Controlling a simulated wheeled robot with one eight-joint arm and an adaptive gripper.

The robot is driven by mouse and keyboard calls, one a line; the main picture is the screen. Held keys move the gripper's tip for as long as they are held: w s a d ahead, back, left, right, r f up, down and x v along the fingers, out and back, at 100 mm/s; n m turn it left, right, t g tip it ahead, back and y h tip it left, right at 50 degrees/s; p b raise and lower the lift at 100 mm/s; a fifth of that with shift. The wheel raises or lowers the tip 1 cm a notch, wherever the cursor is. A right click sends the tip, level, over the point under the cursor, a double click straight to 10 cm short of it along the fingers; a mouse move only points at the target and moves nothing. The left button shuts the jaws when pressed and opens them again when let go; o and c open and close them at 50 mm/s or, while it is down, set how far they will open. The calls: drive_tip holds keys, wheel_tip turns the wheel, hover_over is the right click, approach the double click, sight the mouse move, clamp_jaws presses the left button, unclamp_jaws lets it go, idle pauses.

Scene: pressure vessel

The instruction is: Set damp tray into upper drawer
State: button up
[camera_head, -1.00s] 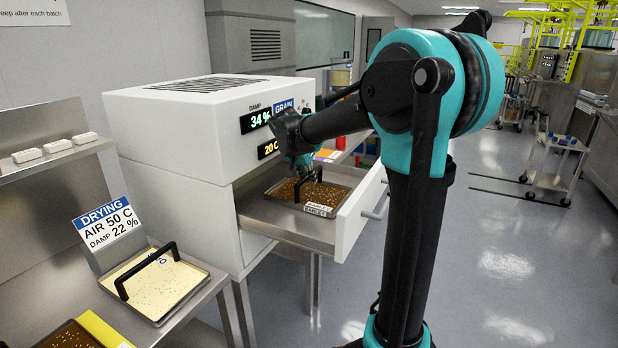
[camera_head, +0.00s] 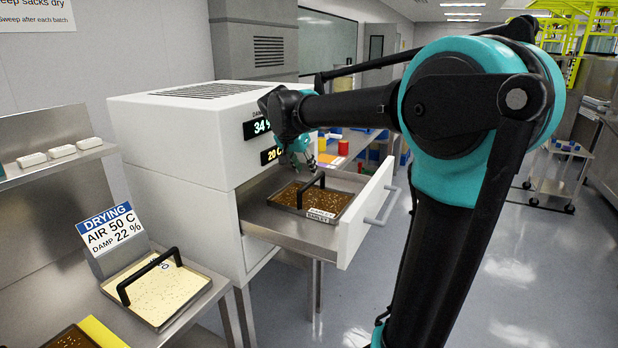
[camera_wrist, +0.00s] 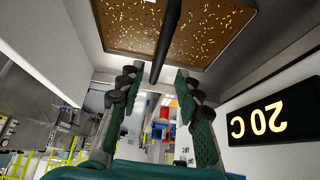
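The damp tray (camera_head: 345,207), with brown grain, a black bar handle and a barley label, lies flat inside the open drawer (camera_head: 285,232) of the white cabinet. The tray's grain and handle also show at the top of the wrist view (camera_wrist: 215,50). My gripper (camera_head: 308,164) is just above and behind the handle. In the wrist view, its green fingers (camera_wrist: 157,76) are spread apart with nothing between the pads, and the handle's end shows beyond them. The arm hides part of the cabinet front.
The white cabinet (camera_head: 165,135) has lit displays reading 34 and 20 C. At left, a steel bench holds a pale-grain tray (camera_head: 158,292), a drying sign (camera_head: 109,228) and part of another brown tray (camera_head: 70,338).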

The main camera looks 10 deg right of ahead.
drive_tip(key=shift+v, duration=1.65)
drive_tip(key=shift+c, duration=0.4)
